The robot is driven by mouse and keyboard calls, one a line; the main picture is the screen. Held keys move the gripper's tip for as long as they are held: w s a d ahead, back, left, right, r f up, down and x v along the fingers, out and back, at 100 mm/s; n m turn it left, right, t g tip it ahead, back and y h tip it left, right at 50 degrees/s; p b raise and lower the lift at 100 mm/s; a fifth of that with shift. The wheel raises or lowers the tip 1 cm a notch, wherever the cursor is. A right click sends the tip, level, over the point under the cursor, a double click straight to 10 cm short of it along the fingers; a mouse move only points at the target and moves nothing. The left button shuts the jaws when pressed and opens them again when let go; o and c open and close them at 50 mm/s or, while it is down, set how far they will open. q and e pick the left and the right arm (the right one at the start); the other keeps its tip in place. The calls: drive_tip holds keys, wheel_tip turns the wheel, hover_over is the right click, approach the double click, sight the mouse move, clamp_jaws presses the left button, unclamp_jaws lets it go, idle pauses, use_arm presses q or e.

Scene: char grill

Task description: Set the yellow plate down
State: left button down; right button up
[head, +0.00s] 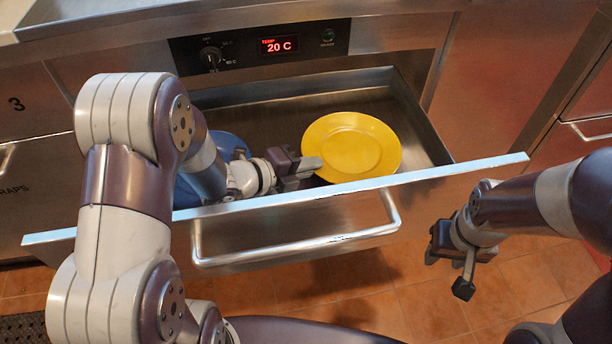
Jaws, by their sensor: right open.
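The yellow plate (355,148) is in the right half of the open drawer (265,108), face up and roughly level. My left gripper (312,165) reaches over the drawer front and is shut on the plate's left rim, with one finger showing over the rim. The other finger is hidden. Whether the plate's underside touches the drawer floor cannot be told. My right gripper (458,270) is open and empty, outside the drawer at the right, above the tiled floor.
A blue plate (228,143) lies at the left in the drawer, partly hidden by my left arm. The drawer's front edge (470,167) and bar handle (300,250) stick out towards me. A control panel (240,48) reading 20 C is above. Bare drawer floor shows behind the plates.

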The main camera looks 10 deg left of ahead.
use_arm(q)
wheel_tip(320, 180, down, 2)
use_arm(e)
drive_tip(key=shift+f, duration=0.55)
use_arm(q)
drive_tip(key=shift+f+b, duration=0.15)
drive_tip(key=shift+b, duration=0.15)
drive_tip(key=c, duration=1.6)
unclamp_jaws()
use_arm(e)
drive_tip(key=shift+f, duration=0.1)
